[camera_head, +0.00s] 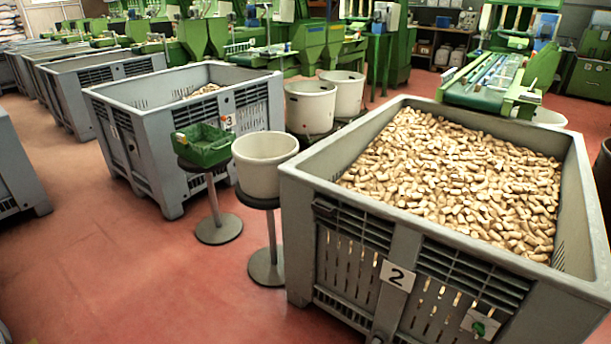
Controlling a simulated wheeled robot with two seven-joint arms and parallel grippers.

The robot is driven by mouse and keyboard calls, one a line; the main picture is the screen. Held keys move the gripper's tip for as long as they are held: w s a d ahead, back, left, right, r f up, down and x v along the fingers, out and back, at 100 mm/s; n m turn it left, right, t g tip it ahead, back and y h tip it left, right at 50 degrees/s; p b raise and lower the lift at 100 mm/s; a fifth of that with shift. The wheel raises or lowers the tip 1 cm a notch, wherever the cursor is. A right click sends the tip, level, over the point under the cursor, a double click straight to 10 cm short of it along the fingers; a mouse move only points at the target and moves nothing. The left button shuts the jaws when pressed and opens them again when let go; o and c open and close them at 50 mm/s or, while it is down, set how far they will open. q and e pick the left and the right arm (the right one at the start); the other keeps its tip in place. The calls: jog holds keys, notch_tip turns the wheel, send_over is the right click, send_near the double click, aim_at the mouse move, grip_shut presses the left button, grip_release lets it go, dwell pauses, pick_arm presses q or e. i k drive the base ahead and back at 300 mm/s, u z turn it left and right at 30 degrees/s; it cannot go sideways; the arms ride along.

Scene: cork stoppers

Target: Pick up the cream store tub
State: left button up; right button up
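A cream tub (264,165), round and open-topped, stands on a dark round stand (272,232) just left of the large grey crate marked 2. Two more cream tubs stand further back, one at the left (310,108) and one at the right (344,93). I cannot tell which of these is the store tub. The inside of the front tub looks empty as far as I can see. Neither of my grippers shows in the head view.
A grey crate (341,199) full of cork stoppers fills the right side. A green bin (203,147) sits on a second stand left of the front tub. Another grey crate (152,135) is behind it. The red floor (130,270) at the front left is clear.

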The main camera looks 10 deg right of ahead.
aim_at(258, 155)
jog(key=z, duration=0.45)
jog(key=i, duration=0.9)
jog(key=u, duration=0.4)
jog(key=i, duration=0.8)
jog(key=u, duration=0.75)
